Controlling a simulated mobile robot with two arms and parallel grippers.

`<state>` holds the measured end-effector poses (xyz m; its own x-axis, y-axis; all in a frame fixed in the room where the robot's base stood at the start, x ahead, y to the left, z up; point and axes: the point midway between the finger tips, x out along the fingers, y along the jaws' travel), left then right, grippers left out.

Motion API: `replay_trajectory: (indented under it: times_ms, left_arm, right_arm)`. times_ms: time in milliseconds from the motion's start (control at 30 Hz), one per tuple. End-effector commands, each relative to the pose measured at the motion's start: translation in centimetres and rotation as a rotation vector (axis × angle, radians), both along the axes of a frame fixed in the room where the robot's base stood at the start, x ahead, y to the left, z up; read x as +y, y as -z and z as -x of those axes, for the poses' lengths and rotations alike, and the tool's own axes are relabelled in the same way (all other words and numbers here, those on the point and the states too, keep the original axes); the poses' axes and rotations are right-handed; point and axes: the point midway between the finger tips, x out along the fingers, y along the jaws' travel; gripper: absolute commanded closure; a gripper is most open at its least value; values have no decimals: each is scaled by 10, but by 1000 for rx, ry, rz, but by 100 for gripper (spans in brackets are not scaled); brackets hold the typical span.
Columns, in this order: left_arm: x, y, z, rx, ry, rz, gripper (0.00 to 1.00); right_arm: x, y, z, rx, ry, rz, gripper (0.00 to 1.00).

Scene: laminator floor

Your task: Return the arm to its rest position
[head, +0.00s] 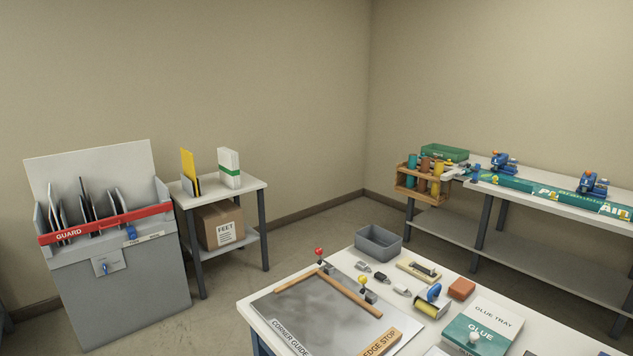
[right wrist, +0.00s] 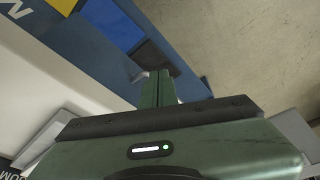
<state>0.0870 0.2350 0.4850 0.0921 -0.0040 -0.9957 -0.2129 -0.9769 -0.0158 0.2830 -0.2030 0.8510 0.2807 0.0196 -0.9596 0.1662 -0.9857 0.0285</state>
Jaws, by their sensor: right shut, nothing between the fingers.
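My right gripper (right wrist: 159,88) shows in the right wrist view as a green body with two narrow green fingers pressed together. It is shut and holds nothing. A blue panel (right wrist: 176,38) with a yellow patch and a dark patch lies past the fingertips, beside a white surface (right wrist: 60,70). A small grey metal piece (right wrist: 139,76) shows near the fingertips; I cannot tell whether they touch it. Neither arm shows in the head view, and my left gripper is in no view.
The work table (head: 245,303) in front holds a metal plate (head: 325,308), a grey bin (head: 378,242), a glue tray (head: 482,328) and small tools. A grey machine with a red guard (head: 105,224) stands left, beside a side table (head: 252,184). A long bench (head: 545,198) stands right. Floor between is clear.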

Motion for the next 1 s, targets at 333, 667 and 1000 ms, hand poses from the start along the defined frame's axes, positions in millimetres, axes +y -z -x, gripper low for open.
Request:
replay_trajectory:
  times_ms: [333, 667, 1000]
  left_arm:
    - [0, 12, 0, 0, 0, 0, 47]
    - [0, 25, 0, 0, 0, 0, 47]
    - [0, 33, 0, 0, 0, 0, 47]
  right_arm:
    - [1, 150, 6, 60, -11, 5, 100]
    - [-10, 312, 82, 134, -28, 15, 100]
    - [-28, 393, 179, 185, -41, 24, 100]
